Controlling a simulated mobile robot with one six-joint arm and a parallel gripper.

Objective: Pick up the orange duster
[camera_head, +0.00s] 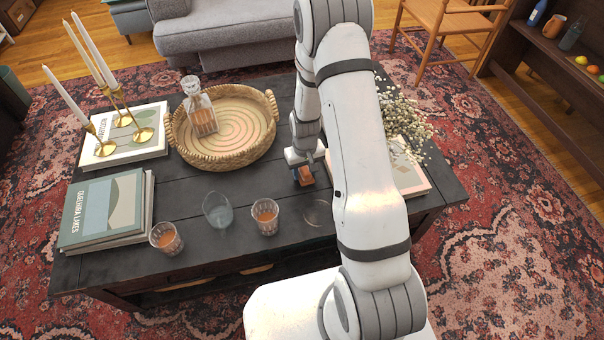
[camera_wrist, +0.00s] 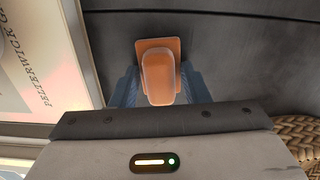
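The orange duster (camera_wrist: 158,70) lies on the dark table, with a flat base and a raised, rounded handle toward the wrist camera. In the head view, the duster (camera_head: 305,177) shows small and partly covered just below my gripper (camera_head: 303,165). My gripper (camera_wrist: 159,82) points down over it, with one bluish finger on each side of the handle. The fingers look open around the duster, with no clear contact. The lower ends of the fingers are partly hidden by the gripper body.
A woven tray (camera_head: 182,150) with a decanter (camera_head: 199,108) stands left of my gripper. Several glasses, including one with amber drink (camera_head: 265,216), line the front edge. A pale book (camera_head: 412,178) and white flowers (camera_head: 408,125) are close on the right. Books (camera_head: 108,208) and candlesticks (camera_head: 118,105) stand farther left.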

